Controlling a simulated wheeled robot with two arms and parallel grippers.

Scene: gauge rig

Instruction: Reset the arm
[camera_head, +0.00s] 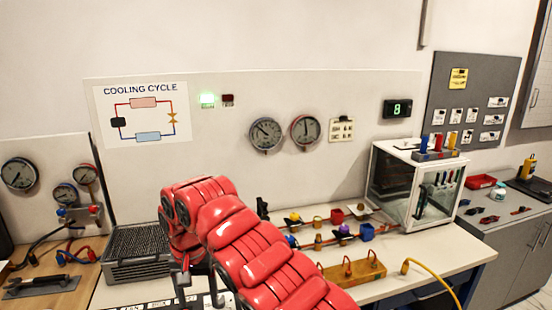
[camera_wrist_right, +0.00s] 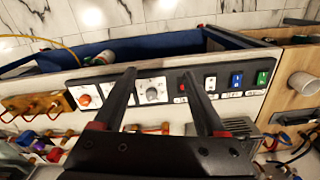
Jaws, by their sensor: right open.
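My right arm (camera_head: 250,240) is red and padded. It reaches in from the bottom of the head view and bends down over the front of the bench. My right gripper (camera_head: 198,290) points down near the bench's front edge, partly hidden by the arm. In the right wrist view its two black fingers (camera_wrist_right: 158,75) are spread apart with nothing between them. They show over a dark control panel (camera_wrist_right: 172,93) with a red knob, a dial and several switches. I cannot tell how high above the panel they are. My left gripper is not in view.
A grey mesh-topped box (camera_head: 136,262) stands left of the arm. A wooden block with copper hooks (camera_head: 350,272), small coloured fittings (camera_head: 343,232) and a glass-sided cabinet (camera_head: 402,185) stand to the right. Two gauges (camera_head: 285,132) hang on the back panel. A yellow hose (camera_head: 437,276) hangs at the bench edge.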

